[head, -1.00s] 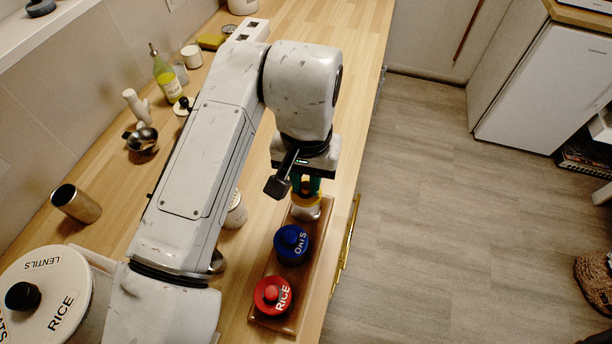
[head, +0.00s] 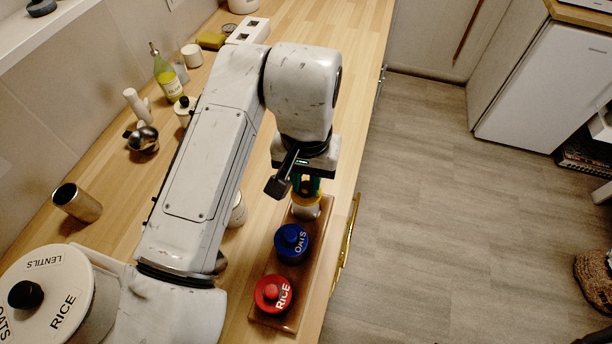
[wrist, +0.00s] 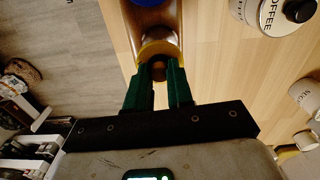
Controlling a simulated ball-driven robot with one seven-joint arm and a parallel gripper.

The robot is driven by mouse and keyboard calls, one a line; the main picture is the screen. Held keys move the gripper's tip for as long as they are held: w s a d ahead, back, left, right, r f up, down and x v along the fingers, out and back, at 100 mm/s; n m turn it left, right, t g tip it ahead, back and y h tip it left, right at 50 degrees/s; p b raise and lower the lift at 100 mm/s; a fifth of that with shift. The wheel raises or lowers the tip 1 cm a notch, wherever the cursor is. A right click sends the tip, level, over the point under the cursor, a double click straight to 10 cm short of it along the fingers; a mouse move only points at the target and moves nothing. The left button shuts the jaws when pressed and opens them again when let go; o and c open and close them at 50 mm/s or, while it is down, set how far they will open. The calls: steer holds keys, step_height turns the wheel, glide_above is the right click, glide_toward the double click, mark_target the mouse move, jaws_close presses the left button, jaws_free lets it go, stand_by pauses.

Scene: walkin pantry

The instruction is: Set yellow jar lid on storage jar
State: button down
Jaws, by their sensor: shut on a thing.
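My gripper (head: 306,186) points down over the far end of a brown wooden tray (head: 262,315). Its green fingers are shut on the yellow jar lid (head: 307,201), by its dark knob as the wrist view shows (wrist: 152,48). The pale storage jar (head: 305,212) is directly below the lid on the tray. The lid is at or just above the jar's mouth; I cannot tell whether they touch. My wrist and fingers hide part of the lid.
A blue-lidded oats jar (head: 291,243) and a red-lidded rice jar (head: 272,294) stand on the same tray. The counter drops to the floor on the right.

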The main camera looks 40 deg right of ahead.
steer(key=shift+f, duration=0.4)
stand_by(0.4)
steer(key=shift+c, duration=2.2)
jaws_free()
steer(key=shift+r, duration=0.1)
steer(key=shift+r+p, duration=2.9)
steer(key=shift+r, duration=0.55)
